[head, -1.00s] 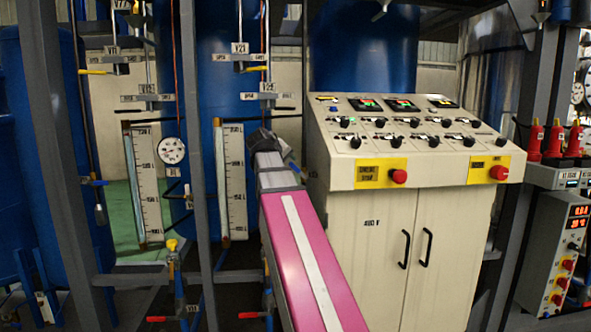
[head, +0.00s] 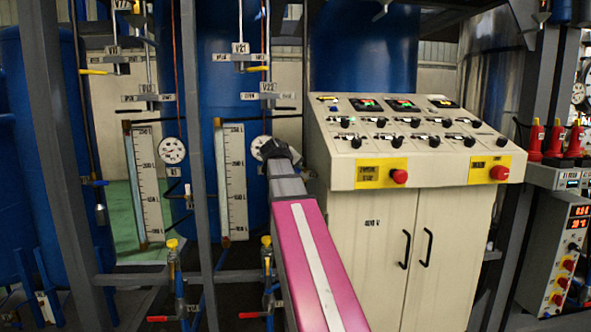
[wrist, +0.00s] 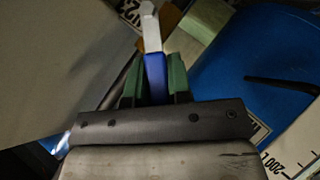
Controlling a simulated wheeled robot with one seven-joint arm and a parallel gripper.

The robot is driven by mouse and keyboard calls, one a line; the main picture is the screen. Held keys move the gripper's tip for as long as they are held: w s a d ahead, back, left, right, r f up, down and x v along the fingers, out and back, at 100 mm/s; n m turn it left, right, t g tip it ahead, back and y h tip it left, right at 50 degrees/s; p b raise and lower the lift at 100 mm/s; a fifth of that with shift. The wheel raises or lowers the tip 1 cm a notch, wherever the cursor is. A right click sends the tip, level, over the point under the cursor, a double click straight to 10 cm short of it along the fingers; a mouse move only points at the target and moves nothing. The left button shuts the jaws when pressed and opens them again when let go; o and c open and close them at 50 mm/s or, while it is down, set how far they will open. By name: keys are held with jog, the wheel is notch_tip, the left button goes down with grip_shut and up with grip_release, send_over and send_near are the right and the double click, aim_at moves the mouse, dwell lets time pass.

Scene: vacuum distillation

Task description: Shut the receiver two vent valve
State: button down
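My gripper (head: 276,150) is in front of the second blue receiver tank, just left of the control cabinet. In the wrist view my gripper's green fingers (wrist: 155,88) lie close against both sides of a blue valve handle (wrist: 155,68) and look shut on it. A pale metal piece (wrist: 150,25) shows beyond the handle. In the head view my gripper hides this handle, and its label cannot be read. The V21 valve (head: 241,58) and the V22 valve (head: 266,88) are higher up on the pipe.
The cream control cabinet (head: 385,205) stands close on the right of my arm. A level scale (head: 232,180) and a grey upright post (head: 197,160) are on the left. A round gauge (head: 260,147) is partly behind my gripper. Lower valves (head: 175,270) stand near the floor.

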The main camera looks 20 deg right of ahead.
dwell(0.3)
jog(key=shift+w+a+f+n+t+h, duration=0.1)
jog(key=shift+a+f+n+t+h, duration=0.15)
jog(key=shift+f+n+h, duration=0.55)
jog(key=shift+w+a+f+n+t+h, duration=0.15)
jog(key=shift+a+f+n+h, duration=0.25)
jog(key=shift+n+h, duration=0.7)
jog(key=shift+s+a+f+n+t+h, duration=0.1)
jog(key=shift+a+f+n+t+h, duration=0.1)
jog(key=shift+f+n+h, duration=0.8)
jog(key=shift+d+r+m+h, duration=0.1)
jog(key=shift+r+m+h, duration=0.1)
jog(key=shift+m+h, duration=0.15)
jog(key=c, duration=1)
grip_release()
jog(key=shift+c, duration=0.2)
jog(key=v, duration=1)
jog(key=shift+a, duration=0.4)
